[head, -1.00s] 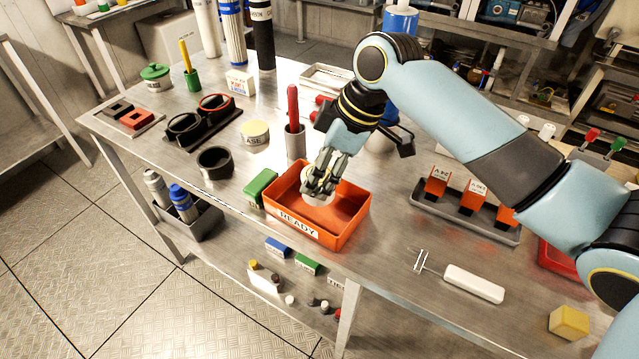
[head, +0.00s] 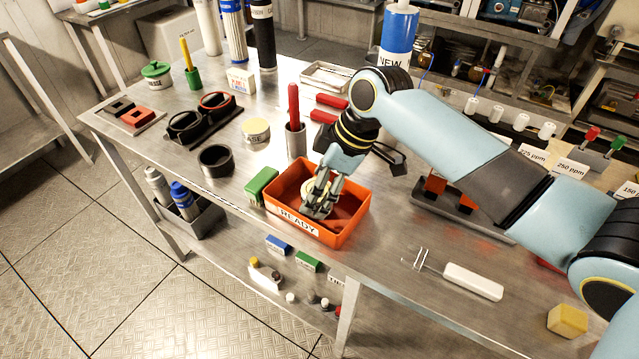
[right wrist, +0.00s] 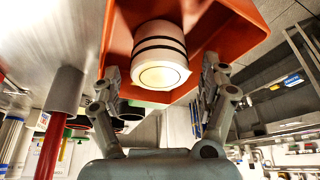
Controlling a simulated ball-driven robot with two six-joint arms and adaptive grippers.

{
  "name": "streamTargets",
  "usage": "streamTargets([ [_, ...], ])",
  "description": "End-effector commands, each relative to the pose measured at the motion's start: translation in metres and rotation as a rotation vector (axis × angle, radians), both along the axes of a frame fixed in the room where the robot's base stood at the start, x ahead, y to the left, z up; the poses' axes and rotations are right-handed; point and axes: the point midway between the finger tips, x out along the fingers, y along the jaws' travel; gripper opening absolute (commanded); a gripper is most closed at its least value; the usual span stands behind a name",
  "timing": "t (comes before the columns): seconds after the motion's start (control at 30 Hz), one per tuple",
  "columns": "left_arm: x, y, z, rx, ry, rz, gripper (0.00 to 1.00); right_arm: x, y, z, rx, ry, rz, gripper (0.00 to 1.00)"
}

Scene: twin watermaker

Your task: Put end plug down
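The end plug (right wrist: 160,55) is a white cylinder with black bands and a pale yellowish end face. In the right wrist view it stands between my right gripper's fingers (right wrist: 162,74), with a gap showing on each side. In the head view the plug (head: 311,189) is mostly hidden behind those fingers. My right gripper (head: 321,205) reaches down inside the orange tray labelled READY (head: 334,238). Its fingers are spread around the plug. The plug appears to be in the tray, though its contact with the floor is hidden. My left gripper is not in view.
A green block (head: 262,183) stands against the tray's left side. A grey cup with a red-handled tool (head: 294,110) stands behind the tray. A black ring (head: 216,160) lies to the left, and a white-handled fork tool (head: 472,283) to the right.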

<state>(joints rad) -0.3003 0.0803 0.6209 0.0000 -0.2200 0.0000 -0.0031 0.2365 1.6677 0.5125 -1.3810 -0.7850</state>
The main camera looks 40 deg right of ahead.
Motion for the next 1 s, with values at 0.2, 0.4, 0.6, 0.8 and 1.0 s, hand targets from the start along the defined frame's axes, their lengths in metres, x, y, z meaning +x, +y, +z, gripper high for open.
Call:
streamTargets([
  [0.2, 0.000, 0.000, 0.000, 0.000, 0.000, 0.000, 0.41, 0.000, 0.000, 0.001, 0.000, 0.000, 0.000, 0.78],
  [0.4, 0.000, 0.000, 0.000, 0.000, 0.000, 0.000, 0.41, -0.006, -0.008, 0.024, -0.004, -0.003, 0.001, 0.78],
  [0.6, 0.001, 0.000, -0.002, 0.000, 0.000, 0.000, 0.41, -0.018, -0.021, 0.067, -0.006, -0.003, 0.003, 0.78],
  [0.8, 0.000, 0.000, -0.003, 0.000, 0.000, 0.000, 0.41, -0.027, -0.030, 0.100, -0.004, -0.003, 0.001, 0.78],
  [1.0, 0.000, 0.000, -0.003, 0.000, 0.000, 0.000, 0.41, -0.032, -0.033, 0.113, -0.001, -0.001, 0.000, 0.78],
])
